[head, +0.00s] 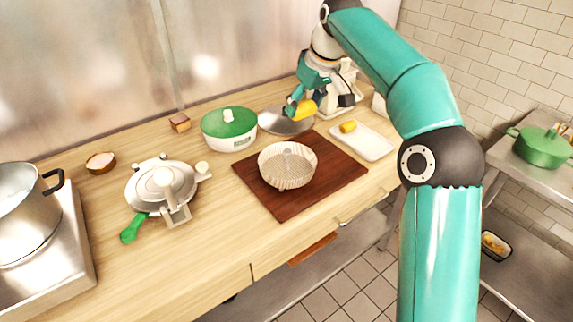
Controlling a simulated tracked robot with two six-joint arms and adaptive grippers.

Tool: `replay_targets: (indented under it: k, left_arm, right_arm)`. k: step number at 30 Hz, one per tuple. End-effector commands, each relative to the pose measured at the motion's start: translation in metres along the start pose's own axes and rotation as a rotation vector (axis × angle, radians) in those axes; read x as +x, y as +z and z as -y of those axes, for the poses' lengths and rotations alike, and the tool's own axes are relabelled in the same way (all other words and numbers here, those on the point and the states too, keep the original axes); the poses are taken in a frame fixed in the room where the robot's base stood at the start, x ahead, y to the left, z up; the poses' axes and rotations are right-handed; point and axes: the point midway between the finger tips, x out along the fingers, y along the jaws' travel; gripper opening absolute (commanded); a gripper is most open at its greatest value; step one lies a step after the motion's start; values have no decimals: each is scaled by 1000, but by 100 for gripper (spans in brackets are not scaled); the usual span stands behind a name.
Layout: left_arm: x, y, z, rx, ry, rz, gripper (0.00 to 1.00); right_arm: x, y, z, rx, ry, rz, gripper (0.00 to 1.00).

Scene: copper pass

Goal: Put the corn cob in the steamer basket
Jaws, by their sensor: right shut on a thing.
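The corn cob (306,110) is yellow and is held in my right gripper (297,106), which is shut on it. They are at the back of the counter, in front of the round metal lid or plate (275,124) in the picture; the exact height above it is hard to tell. The steamer basket (287,166) is a pale round basket with ribbed sides. It stands on the dark wooden board (342,172), nearer the front than the gripper, and looks empty. My left gripper is out of view.
A white tray (376,147) with a small yellow piece (348,127) lies right of the board. A steel pot (22,215) is far left.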

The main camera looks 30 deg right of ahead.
Motion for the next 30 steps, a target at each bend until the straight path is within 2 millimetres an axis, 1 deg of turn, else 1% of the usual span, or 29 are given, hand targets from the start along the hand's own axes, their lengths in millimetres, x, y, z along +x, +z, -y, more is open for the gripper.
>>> replay_targets:
  k: [1, 5, 6, 12, 15, 18, 23, 26, 30]
  left_arm:
    - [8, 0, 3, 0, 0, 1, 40]
    - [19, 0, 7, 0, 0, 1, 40]
    - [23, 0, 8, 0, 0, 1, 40]
    - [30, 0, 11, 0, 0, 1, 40]
    - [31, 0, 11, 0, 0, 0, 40]
    - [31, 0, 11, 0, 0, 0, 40]
    - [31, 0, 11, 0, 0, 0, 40]
    - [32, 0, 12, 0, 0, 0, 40]
    - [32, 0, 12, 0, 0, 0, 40]
  right_arm:
    - [14, 4, 3, -5, -3, 4, 27]
    - [45, 14, 7, -12, -7, 7, 27]
    - [56, 18, 8, -13, -8, 7, 27]
    - [103, 35, 10, -18, -10, 7, 27]
    - [122, 42, 11, -19, -10, 6, 27]
    - [133, 46, 11, -19, -9, 3, 27]
    - [142, 50, 11, -18, -9, 2, 27]
    - [153, 55, 11, -18, -9, 4, 27]
    - [172, 62, 11, -19, -10, 5, 27]
